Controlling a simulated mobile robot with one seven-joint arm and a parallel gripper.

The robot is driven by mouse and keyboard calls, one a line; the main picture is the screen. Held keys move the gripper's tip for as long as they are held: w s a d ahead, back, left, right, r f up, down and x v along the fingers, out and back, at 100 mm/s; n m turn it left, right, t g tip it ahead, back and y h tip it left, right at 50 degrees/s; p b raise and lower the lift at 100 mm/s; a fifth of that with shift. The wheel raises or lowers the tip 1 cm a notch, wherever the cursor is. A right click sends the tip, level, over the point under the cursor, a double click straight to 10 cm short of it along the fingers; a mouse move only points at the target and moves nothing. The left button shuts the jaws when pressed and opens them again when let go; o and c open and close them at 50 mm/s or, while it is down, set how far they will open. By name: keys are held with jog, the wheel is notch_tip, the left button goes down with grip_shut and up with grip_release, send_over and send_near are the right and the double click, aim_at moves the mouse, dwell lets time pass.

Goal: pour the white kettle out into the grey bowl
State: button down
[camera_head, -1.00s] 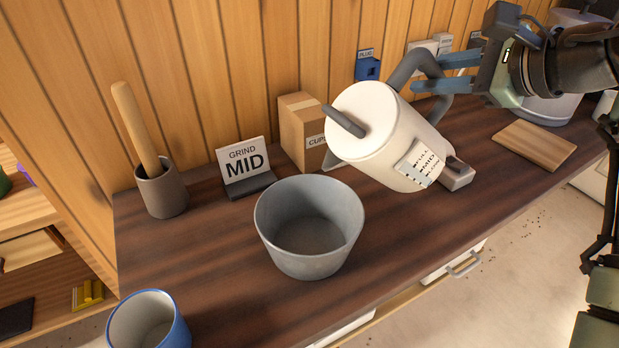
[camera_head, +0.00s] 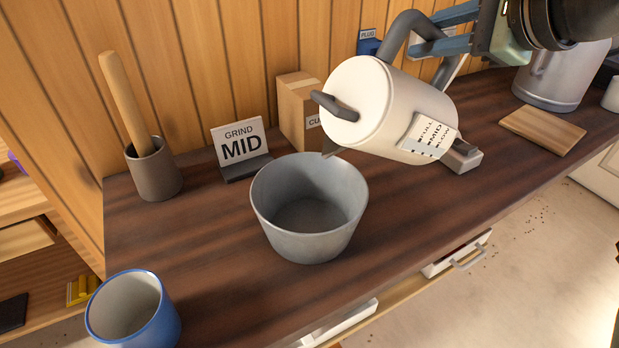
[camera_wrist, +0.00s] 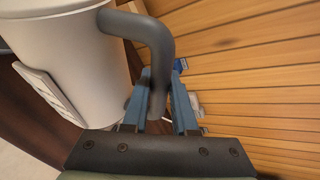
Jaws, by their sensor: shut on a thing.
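The white kettle (camera_head: 392,112) is held in the air, tilted with its lid end toward the left. Its spout points down-left, with the tip close above the right rim of the grey bowl (camera_head: 309,232). My gripper (camera_head: 432,47) is shut on the kettle's dark grey handle; the wrist view shows the fingers (camera_wrist: 158,105) around the handle, with the kettle body (camera_wrist: 70,62) at the left. The bowl stands upright on the dark wooden counter, and its visible inside looks empty. No stream shows from the spout.
A blue cup (camera_head: 133,318) stands at the front left. A mortar with pestle (camera_head: 153,175), a GRIND MID sign (camera_head: 240,143) and a cardboard box (camera_head: 298,100) stand along the back wall. A wooden board (camera_head: 543,130) and a metal container (camera_head: 562,78) are at the right.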

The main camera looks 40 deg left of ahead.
aim_at(398, 15)
jog(key=shift+s+a+r+n+t+b, duration=0.15)
jog(key=shift+s+r+n+t+b, duration=0.2)
jog(key=shift+s+b, duration=0.3)
jog(key=shift+s+a+r+n+t+b, duration=0.2)
jog(key=shift+s+r+b, duration=0.15)
jog(key=shift+r, duration=0.15)
jog(key=shift+s+a+r+n+t+b, duration=0.1)
jog(key=shift+s+r+n+t+b, duration=0.05)
jog(key=shift+s+r+b, duration=0.3)
jog(key=shift+s+a+r+n+t+b, duration=0.15)
jog(key=shift+s+r+n+t+b, duration=0.2)
jog(key=shift+s+b, duration=0.35)
jog(key=shift+s+a+r+n+t+b, duration=0.15)
jog(key=shift+s+r+n+t+b, duration=0.05)
jog(key=shift+s+r+n+b, duration=0.2)
jog(key=shift+s+a+r+n+t+b, duration=0.15)
jog(key=shift+s+r+b, duration=0.1)
jog(key=shift+s+r, duration=0.15)
jog(key=shift+s, duration=0.1)
